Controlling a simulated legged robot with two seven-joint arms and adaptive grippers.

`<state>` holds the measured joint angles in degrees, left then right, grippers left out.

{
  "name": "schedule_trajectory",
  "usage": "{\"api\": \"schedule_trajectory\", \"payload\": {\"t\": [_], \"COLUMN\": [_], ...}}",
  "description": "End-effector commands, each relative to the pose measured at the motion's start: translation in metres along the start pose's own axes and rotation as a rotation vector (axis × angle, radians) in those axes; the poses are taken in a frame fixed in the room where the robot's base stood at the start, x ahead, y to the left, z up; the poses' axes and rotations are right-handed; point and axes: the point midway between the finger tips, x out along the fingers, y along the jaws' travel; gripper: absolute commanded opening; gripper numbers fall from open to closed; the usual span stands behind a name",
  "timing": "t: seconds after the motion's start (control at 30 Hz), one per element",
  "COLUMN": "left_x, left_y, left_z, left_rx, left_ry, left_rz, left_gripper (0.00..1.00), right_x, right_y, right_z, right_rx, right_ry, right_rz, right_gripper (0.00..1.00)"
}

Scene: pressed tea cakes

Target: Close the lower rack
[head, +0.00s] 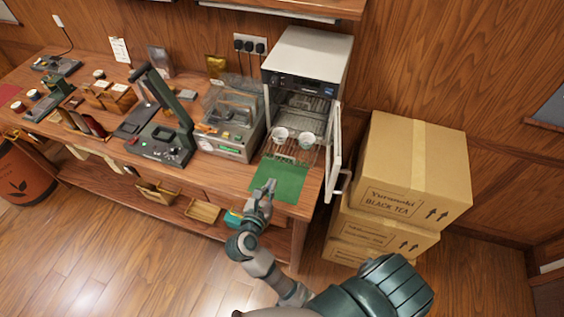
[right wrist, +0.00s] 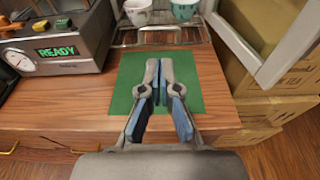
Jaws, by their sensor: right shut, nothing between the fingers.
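The lower rack (head: 291,152) is a wire shelf pulled out of the open white cabinet (head: 309,50) at the right end of the counter. Two cups stand on it, a white cup (head: 280,136) and a pale green cup (head: 306,139). In the right wrist view the rack's front edge (right wrist: 160,45) shows at the top. My right gripper (head: 270,184) is shut and empty over the green mat (head: 288,183), in front of the rack and apart from it. It also shows in the right wrist view (right wrist: 160,65). My left gripper is not in view.
The cabinet door (head: 334,150) stands open on the right of the rack. Stacked cardboard boxes (head: 415,170) are beyond it. A machine with a green display (head: 229,149) sits left of the rack, with a dark press (head: 160,145) farther left.

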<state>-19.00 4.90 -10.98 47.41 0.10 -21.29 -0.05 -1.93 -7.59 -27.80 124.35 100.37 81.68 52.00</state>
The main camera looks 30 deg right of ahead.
Motion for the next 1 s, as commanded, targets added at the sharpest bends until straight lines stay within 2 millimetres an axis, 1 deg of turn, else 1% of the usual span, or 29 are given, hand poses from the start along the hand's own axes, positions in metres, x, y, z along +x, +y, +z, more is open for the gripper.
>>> {"api": "schedule_trajectory", "payload": {"t": [0.03,0.1,0.3,0.4,0.5,0.7,1.0], "left_x": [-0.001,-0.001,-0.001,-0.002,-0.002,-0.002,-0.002], "left_y": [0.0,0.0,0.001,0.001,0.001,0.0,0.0], "left_z": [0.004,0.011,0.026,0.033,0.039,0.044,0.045], "left_rx": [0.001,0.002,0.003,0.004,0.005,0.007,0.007], "left_ry": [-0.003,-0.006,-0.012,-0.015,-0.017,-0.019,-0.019], "left_rz": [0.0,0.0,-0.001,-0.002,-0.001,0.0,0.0], "left_gripper": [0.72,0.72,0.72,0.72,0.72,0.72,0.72], "right_x": [0.011,0.027,0.071,0.089,0.102,0.113,0.113], "right_y": [0.0,-0.001,-0.002,-0.002,-0.002,0.0,0.0], "right_z": [0.003,0.003,0.003,0.003,0.002,0.001,0.001], "right_rx": [-0.002,-0.003,-0.005,-0.005,-0.004,-0.003,-0.003], "right_ry": [-0.007,-0.007,-0.006,-0.006,-0.005,-0.004,-0.004], "right_rz": [-0.002,-0.002,-0.002,-0.002,-0.001,0.0,0.0], "right_gripper": [0.0,0.0,0.0,0.0,0.0,0.0,0.0]}}
